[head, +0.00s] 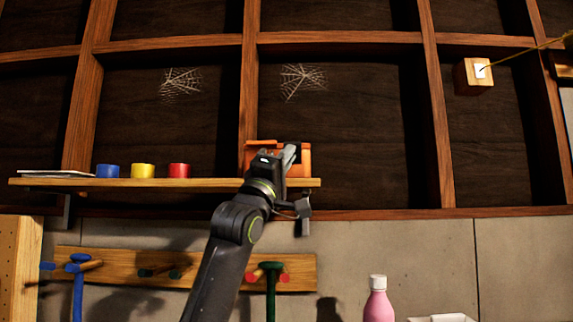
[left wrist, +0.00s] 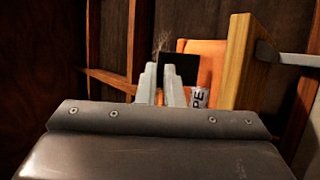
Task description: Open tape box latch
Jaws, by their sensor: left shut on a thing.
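The orange tape box (head: 306,160) stands at the right end of the wooden shelf, partly hidden behind my left gripper (head: 288,156). In the left wrist view the box (left wrist: 209,66) has a dark square part (left wrist: 182,68) and a pale label (left wrist: 199,98) with the letters "PE". My left gripper's fingers (left wrist: 161,80) are close together in front of the box, at the edge of the dark part. They are shut on what looks like the latch, which the fingers mostly hide. My right gripper is not in view.
The wooden shelf (head: 215,183) also holds a blue roll (head: 107,171), a yellow roll (head: 143,171) and a red roll (head: 179,171). A peg board (head: 190,268) with tools hangs below. A pink bottle (head: 378,300) stands lower right.

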